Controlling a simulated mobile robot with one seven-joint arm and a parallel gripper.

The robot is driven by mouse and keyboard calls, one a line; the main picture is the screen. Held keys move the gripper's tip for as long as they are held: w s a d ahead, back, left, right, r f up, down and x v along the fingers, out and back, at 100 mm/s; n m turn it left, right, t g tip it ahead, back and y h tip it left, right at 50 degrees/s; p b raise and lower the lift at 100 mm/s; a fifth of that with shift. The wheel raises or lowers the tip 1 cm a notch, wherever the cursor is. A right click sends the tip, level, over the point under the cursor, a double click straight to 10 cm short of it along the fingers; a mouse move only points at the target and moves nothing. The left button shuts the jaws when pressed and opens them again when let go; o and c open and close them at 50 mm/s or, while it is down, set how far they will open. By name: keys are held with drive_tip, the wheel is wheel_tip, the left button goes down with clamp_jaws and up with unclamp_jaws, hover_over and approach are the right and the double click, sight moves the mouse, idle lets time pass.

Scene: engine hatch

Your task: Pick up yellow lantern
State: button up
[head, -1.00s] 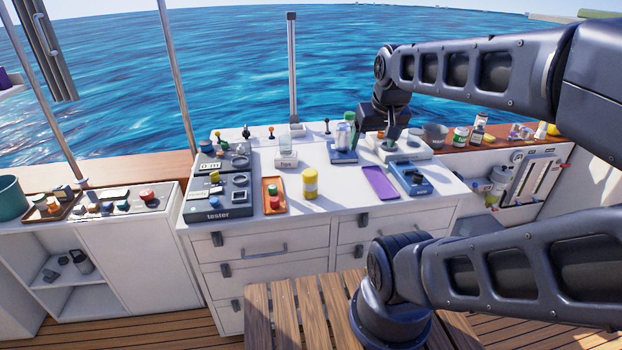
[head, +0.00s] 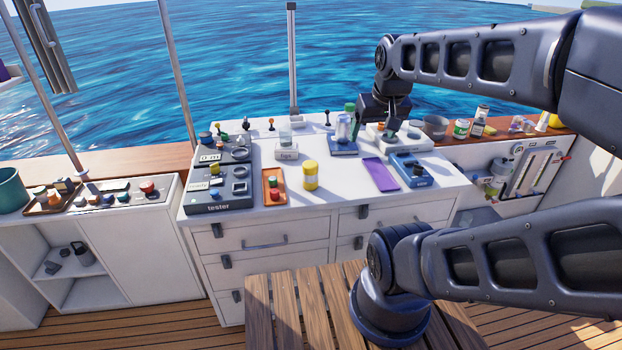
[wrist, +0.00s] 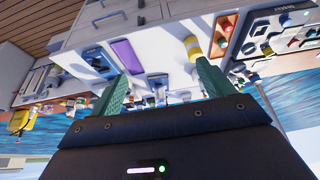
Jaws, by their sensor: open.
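The yellow lantern (head: 310,176) appears to be the upright yellow cylinder with a paler middle band. It stands on the white counter (head: 335,196), right of the orange tray. It also shows in the wrist view (wrist: 193,48), where the scene is upside down. My gripper (head: 398,110) is above the counter's back right part, clear of the lantern and to its right in the head view. Its tip is small and partly dark there. In the wrist view my gripper (wrist: 160,86) has two green fingers spread apart with nothing held between them.
The orange tray (head: 283,203) and grey tester (head: 222,206) are left of the lantern. A purple flat plate (head: 381,174) and blue device (head: 411,169) are to its right. A labelled box with a cup (head: 286,153) stands behind. Bare counter surrounds the lantern's front and right.

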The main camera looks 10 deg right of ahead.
drive_tip(key=shift+c, duration=0.2)
drive_tip(key=n+t+h, duration=0.3)
drive_tip(key=n+h, duration=0.8)
drive_tip(key=n, duration=1.4)
approach(309, 164)
drive_tip(key=d, duration=0.2)
drive_tip(key=x, duration=1.1)
drive_tip(key=shift+w+a+f, duration=0.3)
drive_tip(key=shift+w+a, duration=0.05)
drive_tip(key=shift+a, duration=0.1)
drive_tip(key=c, duration=1.2)
